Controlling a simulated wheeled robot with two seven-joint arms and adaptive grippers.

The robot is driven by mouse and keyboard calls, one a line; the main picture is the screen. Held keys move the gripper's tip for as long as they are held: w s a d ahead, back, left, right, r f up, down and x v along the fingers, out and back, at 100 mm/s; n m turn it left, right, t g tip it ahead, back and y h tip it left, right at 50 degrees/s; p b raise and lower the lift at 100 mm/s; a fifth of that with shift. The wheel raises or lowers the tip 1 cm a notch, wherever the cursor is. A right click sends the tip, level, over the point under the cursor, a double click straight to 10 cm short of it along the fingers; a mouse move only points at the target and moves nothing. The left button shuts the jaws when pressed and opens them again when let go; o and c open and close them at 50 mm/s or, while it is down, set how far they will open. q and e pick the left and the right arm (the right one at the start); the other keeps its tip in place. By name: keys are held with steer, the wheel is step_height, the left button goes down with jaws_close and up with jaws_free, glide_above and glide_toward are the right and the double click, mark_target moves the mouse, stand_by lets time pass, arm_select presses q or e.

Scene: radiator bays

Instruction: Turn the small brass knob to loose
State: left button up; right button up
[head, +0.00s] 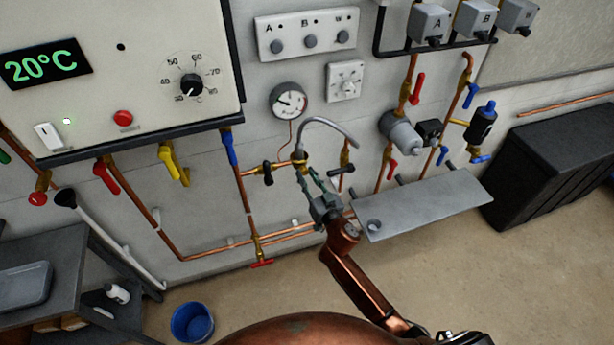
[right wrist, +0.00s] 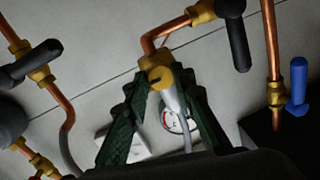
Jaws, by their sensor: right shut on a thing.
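The small brass knob (right wrist: 160,76) shows in the right wrist view at the end of a brass fitting on a copper pipe, with a grey hose beside it. In the head view the brass fitting (head: 299,158) is on the wall below the round gauge, partly hidden by my gripper. My right gripper (head: 303,170) reaches up to it from below. Its green fingers (right wrist: 165,72) are closed in on both sides of the knob. I cannot tell from the pictures how far the knob is turned. My left gripper is not in view.
A black-handled valve (head: 267,169) is just left of the fitting, and a curved grey hose (head: 330,125) arches over it. A gauge (head: 289,101) is above. A metal shelf (head: 425,204) juts out at right. A blue bucket (head: 192,322) stands on the floor.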

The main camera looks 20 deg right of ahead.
jaws_close()
